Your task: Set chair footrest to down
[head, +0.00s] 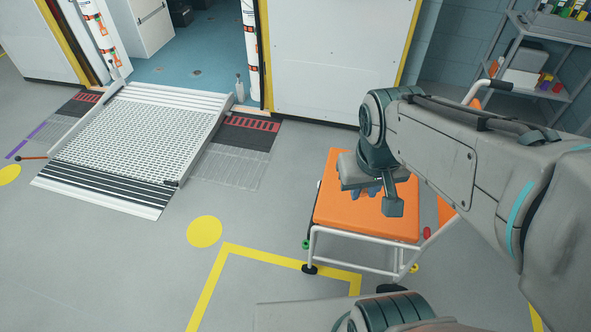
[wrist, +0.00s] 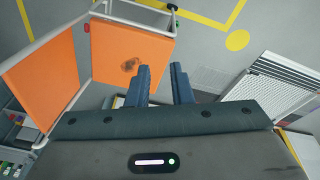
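The chair has an orange seat (head: 340,217) on a white tubular frame (head: 345,263). In the wrist view, its orange seat (wrist: 148,48) and orange backrest (wrist: 45,76) fill the upper left. A white tube (wrist: 141,22) runs along the seat's far edge. I cannot tell which part is the footrest or its position. In the head view, my gripper (head: 366,192) is above the seat, partly covered by my arm. In the wrist view, my gripper (wrist: 160,70) has its two blue fingers apart with nothing between them.
A metal ramp (head: 140,130) leads to a doorway at the left. A shelf rack (head: 565,97) with small items stands at the back right. A yellow floor line (head: 290,258) passes close to the chair's front. The floor between ramp and chair is clear.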

